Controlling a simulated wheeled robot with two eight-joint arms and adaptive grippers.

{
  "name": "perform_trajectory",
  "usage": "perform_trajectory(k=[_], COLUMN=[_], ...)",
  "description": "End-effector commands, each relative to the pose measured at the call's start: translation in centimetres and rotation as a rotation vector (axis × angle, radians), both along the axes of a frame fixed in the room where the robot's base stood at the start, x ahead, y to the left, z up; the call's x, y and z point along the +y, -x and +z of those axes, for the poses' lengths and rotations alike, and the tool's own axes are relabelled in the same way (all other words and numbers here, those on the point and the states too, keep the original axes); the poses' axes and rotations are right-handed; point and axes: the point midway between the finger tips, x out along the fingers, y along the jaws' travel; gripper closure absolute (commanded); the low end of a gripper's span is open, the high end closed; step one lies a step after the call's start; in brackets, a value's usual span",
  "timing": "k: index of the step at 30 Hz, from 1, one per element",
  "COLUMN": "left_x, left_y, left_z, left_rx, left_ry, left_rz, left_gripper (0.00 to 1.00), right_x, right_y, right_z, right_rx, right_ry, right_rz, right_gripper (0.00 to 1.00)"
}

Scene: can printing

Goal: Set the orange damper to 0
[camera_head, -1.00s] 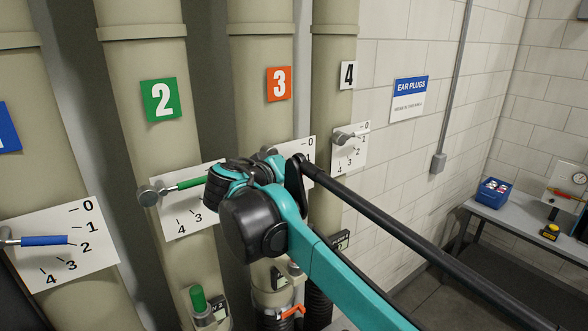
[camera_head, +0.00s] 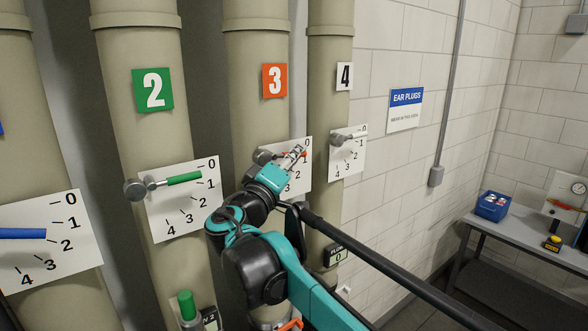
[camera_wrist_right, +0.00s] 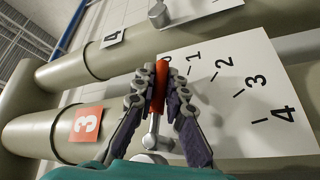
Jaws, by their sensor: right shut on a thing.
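The orange damper's lever (camera_wrist_right: 161,85) lies between the fingers of my right gripper (camera_wrist_right: 160,92) in the right wrist view, and the fingers are shut on it. In the head view my right gripper (camera_head: 295,155) reaches in front of the pipe 3 plate (camera_head: 304,170). Only a little of the orange lever (camera_head: 305,154) shows there. The lever points toward the low-number end of the 0 to 4 scale. Its exact mark is hard to read because the lever and fingers cover part of the scale. The orange 3 label (camera_head: 275,80) is above. My left gripper is not in view.
The green lever (camera_head: 184,179) is to the left, near 0 to 1. The blue lever (camera_head: 20,233) is farther left. The grey lever (camera_head: 345,138) of pipe 4 is close on the right. A bench (camera_head: 520,232) with a blue bin (camera_head: 492,206) stands far right.

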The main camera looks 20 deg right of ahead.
Motion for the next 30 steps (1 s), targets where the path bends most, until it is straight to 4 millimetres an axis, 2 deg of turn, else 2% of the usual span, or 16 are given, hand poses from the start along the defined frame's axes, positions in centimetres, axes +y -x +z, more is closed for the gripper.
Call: perform_trajectory(k=[9,24,25,26,30], left_x=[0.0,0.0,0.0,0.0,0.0], left_y=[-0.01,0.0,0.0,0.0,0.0], left_z=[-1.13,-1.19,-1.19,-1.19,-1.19], left_rx=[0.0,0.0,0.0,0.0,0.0], left_ry=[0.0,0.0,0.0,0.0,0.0], left_rz=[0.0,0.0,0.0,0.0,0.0], left_gripper=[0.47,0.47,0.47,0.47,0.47], right_x=[-0.02,0.0,0.0,0.0,-0.02], right_y=[-0.04,-0.05,-0.05,-0.05,-0.04], right_z=[0.53,0.82,0.82,0.82,0.8], right_rx=[-0.039,-0.045,-0.045,-0.045,-0.046], right_ry=[0.107,0.127,0.127,0.127,0.126], right_rz=[0.001,0.001,0.001,0.001,0.001], right_gripper=[1.0,1.0,0.83,0.79,0.79])
